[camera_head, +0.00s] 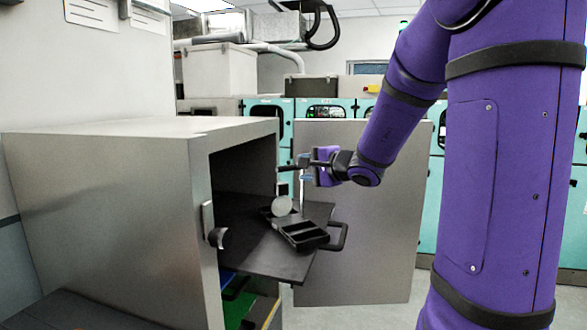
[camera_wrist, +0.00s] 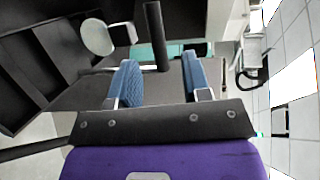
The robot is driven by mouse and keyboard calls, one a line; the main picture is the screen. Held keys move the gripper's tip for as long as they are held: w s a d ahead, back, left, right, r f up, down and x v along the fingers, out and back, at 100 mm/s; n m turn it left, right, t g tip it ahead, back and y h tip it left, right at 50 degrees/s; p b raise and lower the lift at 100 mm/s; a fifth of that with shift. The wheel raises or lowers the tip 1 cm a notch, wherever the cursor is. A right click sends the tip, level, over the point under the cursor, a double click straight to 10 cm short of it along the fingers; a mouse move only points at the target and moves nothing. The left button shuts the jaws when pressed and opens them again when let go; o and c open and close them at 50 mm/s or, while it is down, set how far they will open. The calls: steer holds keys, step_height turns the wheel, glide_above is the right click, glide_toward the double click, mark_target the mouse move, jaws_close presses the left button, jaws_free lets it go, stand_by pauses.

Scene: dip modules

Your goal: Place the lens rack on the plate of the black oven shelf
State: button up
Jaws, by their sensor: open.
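The black lens rack (camera_head: 303,236) rests on the pulled-out plate of the black oven shelf (camera_head: 262,255), near its front. A pale round lens (camera_head: 281,206) stands at the rack's far left end. In the wrist view, the dark compartments of the rack (camera_wrist: 38,62) fill the upper left, with the lens (camera_wrist: 97,37) beside them.
The grey oven (camera_head: 110,190) stands at left with its door (camera_head: 365,225) swung open at right. The black shelf handle (camera_head: 338,238) sticks out at the front. A dark upright bar (camera_wrist: 156,35) shows beyond my fingers. Teal cabinets (camera_head: 410,115) line the back.

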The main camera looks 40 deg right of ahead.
steer(key=s+a+n+g+y, duration=0.4)
steer(key=s+a+n+g, duration=0.4)
steer(key=s+a, duration=0.7)
steer(key=s+a+f+n+g+h, duration=0.2)
steer(key=s+n+h, duration=0.4)
steer(key=s, duration=0.7)
steer(key=n, duration=0.2)
steer(key=shift+n+h, duration=0.3)
steer(key=shift+h, duration=0.1)
